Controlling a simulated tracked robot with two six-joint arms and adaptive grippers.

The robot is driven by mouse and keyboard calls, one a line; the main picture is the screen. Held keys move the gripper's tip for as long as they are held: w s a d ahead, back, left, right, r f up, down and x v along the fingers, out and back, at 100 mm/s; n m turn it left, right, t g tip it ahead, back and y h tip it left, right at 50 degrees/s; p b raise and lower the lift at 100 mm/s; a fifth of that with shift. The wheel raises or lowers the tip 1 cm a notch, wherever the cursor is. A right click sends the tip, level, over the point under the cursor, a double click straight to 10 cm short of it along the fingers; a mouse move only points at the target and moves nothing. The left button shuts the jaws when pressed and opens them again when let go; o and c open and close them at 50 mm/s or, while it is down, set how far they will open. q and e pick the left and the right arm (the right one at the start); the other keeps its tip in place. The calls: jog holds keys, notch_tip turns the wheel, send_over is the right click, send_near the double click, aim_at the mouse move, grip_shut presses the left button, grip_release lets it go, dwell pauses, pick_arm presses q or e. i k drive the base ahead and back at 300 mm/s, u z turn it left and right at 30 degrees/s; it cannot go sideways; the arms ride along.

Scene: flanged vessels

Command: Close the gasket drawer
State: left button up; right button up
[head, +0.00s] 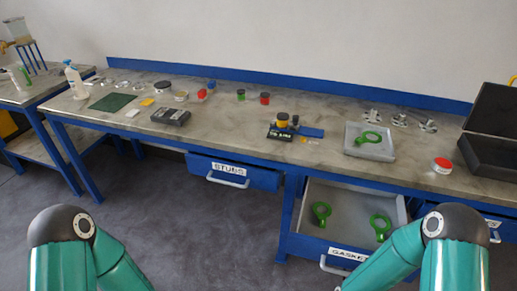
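The gasket drawer (345,193) stands pulled open under the bench at the lower right. Its front has a white label (347,253) of which "GASKE" can be read. Two green ring-shaped pieces with tabs lie inside, one at the left (321,212) and one at the right (380,227). The drawer's pale handle (331,267) shows at the bottom, partly hidden by my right arm. My teal arms show at the lower left and lower right. Both grippers are out of the picture.
The drawer labelled "STUBS" (232,174) is also partly out, to the left. Another blue drawer (478,221) shows at the right edge, partly behind my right arm. The bench top (235,130) holds a grey tray (354,149) with a green ring and several small items. Floor in front is clear.

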aim_at(348, 238)
jog(key=z, duration=0.05)
jog(key=k, duration=0.5)
jog(key=z, duration=0.8)
jog(key=i, duration=0.55)
jog(key=u, duration=0.2)
